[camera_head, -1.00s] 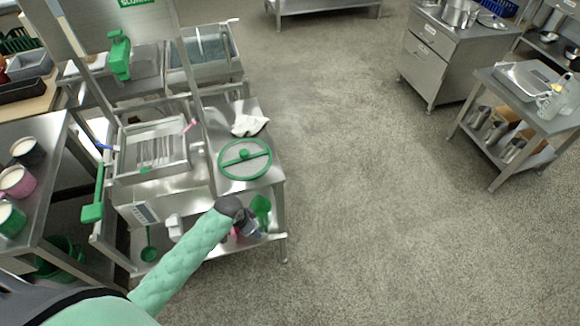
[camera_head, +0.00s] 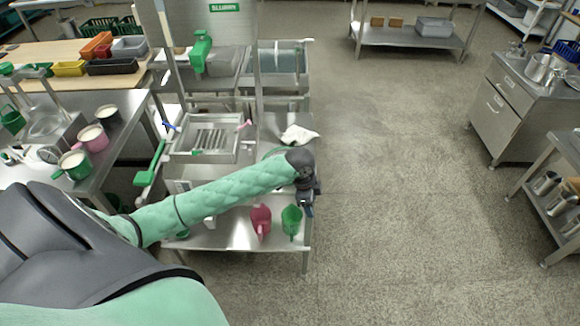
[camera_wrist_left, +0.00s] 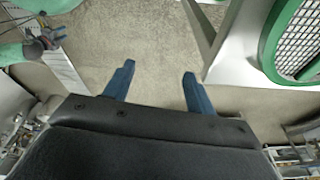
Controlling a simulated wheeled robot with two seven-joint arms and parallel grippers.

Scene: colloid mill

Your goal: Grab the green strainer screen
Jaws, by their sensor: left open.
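The green strainer screen (camera_wrist_left: 300,42) is a round mesh disc with a green rim. It lies on the steel shelf at the right of the left wrist view, cut off by the frame. In the head view only a sliver of its rim (camera_head: 271,153) shows behind my left forearm. My left gripper (camera_head: 307,205) is at the shelf's right edge, to the right of the screen. Its two blue fingers (camera_wrist_left: 159,72) are apart with only floor between them, and they do not touch the screen. My right gripper is not in view.
A white cloth (camera_head: 299,135) lies on the shelf behind the screen. A steel tray (camera_head: 207,142) with slats is to its left. A pink scoop (camera_head: 261,220) and a green scoop (camera_head: 292,220) lie on the lower shelf. The floor (camera_head: 400,210) to the right is open.

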